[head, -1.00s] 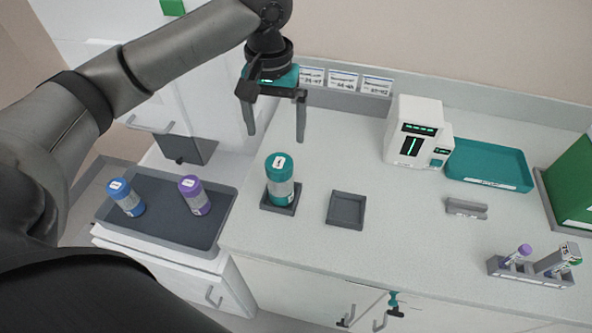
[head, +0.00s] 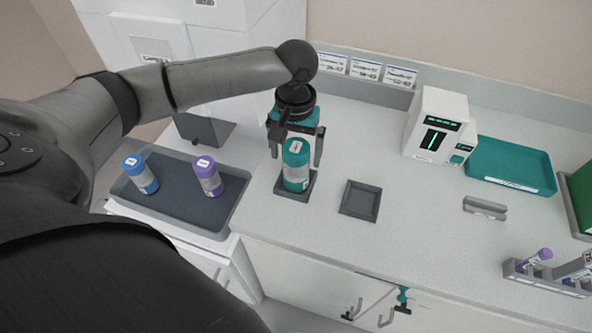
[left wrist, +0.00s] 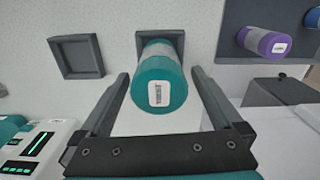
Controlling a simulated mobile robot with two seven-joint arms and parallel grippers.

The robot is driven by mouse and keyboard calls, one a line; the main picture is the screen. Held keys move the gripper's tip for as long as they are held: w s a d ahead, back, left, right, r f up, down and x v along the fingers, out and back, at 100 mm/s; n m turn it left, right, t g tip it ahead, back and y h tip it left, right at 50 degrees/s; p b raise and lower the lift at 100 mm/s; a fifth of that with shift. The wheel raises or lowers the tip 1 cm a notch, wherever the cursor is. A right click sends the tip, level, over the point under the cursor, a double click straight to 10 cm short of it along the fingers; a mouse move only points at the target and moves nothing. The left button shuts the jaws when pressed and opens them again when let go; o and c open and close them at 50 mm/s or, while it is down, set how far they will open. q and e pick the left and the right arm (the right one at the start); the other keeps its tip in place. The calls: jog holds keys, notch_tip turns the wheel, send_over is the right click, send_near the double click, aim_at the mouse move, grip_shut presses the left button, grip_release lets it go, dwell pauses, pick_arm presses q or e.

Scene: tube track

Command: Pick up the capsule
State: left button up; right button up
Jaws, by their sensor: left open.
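The capsule with teal ends and a grey middle (head: 296,166) stands upright in a small dark square holder (head: 306,193) on the counter. It also shows in the left wrist view (left wrist: 160,81), with a white label on its teal cap. My left gripper (head: 296,157) is open, with one finger on each side of the capsule. In the left wrist view the fingers (left wrist: 160,80) flank the capsule with gaps visible. My right gripper is not in view.
An empty square holder (head: 360,199) lies right of the capsule. A dark tray (head: 190,213) at left holds a blue capsule (head: 140,174) and a purple capsule (head: 208,176). A white device (head: 437,125), teal tray (head: 509,165) and tube rack (head: 545,280) stand to the right. The front counter is clear.

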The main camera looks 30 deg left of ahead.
aim_at(298, 188)
pick_arm(q)
notch_tip(298, 188, down, 3)
jog(key=shift+r, duration=0.2)
jog(key=c, duration=1.5)
